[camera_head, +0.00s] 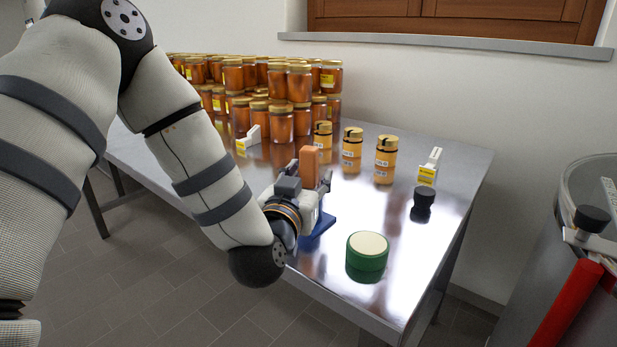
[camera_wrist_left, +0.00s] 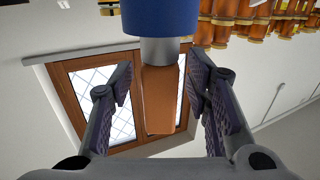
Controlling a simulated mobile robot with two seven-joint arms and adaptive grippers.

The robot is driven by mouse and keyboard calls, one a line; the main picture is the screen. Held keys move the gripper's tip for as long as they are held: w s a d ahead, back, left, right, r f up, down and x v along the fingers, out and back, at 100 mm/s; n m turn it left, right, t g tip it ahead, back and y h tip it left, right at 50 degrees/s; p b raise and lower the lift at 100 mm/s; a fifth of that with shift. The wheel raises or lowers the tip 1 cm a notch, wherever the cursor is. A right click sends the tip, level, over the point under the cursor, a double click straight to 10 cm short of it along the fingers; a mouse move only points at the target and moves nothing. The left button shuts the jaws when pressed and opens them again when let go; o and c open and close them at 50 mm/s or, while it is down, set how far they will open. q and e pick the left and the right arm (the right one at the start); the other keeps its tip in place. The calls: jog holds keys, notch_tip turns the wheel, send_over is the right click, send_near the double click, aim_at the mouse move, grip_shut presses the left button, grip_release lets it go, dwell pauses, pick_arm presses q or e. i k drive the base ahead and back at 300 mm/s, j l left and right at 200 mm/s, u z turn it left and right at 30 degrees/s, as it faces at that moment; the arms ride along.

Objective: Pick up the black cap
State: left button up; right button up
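The black cap (camera_head: 424,197) stands on the steel table towards its right edge, apart from my gripper. It does not show in the left wrist view. My left gripper (camera_head: 316,192) is over the table's front edge, left of the cap, beside an upright tool with an orange handle (camera_head: 309,165) and blue base (camera_head: 317,232). In the left wrist view my left gripper (camera_wrist_left: 160,92) is open. The orange-brown handle (camera_wrist_left: 159,105) shows between its fingers with gaps on both sides. I cannot tell how deep it sits. My right gripper is not in view.
A green round tin with a cream lid (camera_head: 367,252) stands in front of the cap. A small white and yellow item (camera_head: 429,167) is behind it. Honey jars (camera_head: 386,157) stand at the back, with stacks to the left. A steel tank (camera_head: 570,200) is at right.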

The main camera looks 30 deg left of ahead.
aim_at(423, 197)
jog(key=k+l, duration=0.25)
jog(key=k, duration=0.2)
jog(key=k+l, duration=0.2)
jog(key=k, duration=0.25)
